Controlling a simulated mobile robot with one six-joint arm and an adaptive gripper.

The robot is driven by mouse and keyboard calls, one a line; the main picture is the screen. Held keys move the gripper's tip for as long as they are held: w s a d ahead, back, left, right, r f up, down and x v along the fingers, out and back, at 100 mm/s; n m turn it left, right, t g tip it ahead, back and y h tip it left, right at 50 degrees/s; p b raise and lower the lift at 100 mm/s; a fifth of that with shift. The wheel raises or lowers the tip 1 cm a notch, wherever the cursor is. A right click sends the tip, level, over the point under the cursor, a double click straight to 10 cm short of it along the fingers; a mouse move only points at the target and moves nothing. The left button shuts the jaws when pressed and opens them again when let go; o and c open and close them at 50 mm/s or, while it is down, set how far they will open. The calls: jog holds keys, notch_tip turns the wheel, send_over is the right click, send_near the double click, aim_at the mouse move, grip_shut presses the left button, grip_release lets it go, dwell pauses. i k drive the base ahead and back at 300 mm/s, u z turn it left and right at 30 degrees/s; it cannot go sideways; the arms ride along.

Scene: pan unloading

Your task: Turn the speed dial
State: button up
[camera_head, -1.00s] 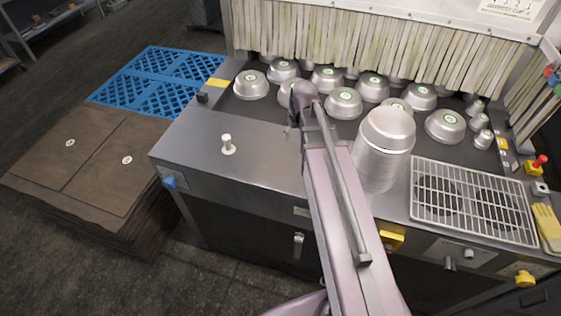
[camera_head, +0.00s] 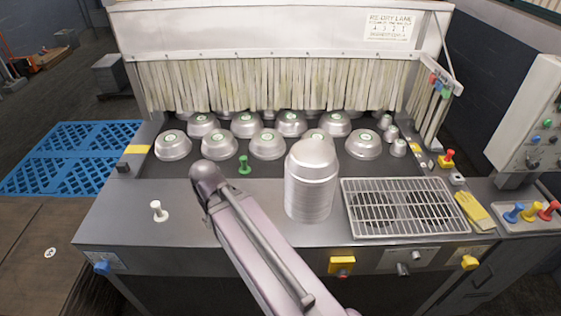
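No label reading "speed" can be made out, so I cannot tell for sure which control is the speed dial. A grey plate with small grey knobs (camera_head: 403,269) is on the machine's front face, right of centre. A yellow knob (camera_head: 469,262) is to its right. A yellow box with a red button (camera_head: 341,266) is to its left. A blue knob (camera_head: 102,267) is at the front's far left. My arm rises from the bottom centre to a joint at the left, over the worktop. My gripper cannot be made out.
Several metal pans (camera_head: 267,145) sit before a strip curtain (camera_head: 270,86). A tall pan stack (camera_head: 311,190) stands beside my arm, left of a wire rack (camera_head: 405,207). A control panel (camera_head: 530,130) stands at right.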

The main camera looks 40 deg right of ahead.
aim_at(532, 164)
jog(key=u, duration=0.2)
jog(key=k, duration=0.6)
jog(key=z, duration=2.55)
jog(key=k, duration=0.15)
jog(key=z, duration=1.5)
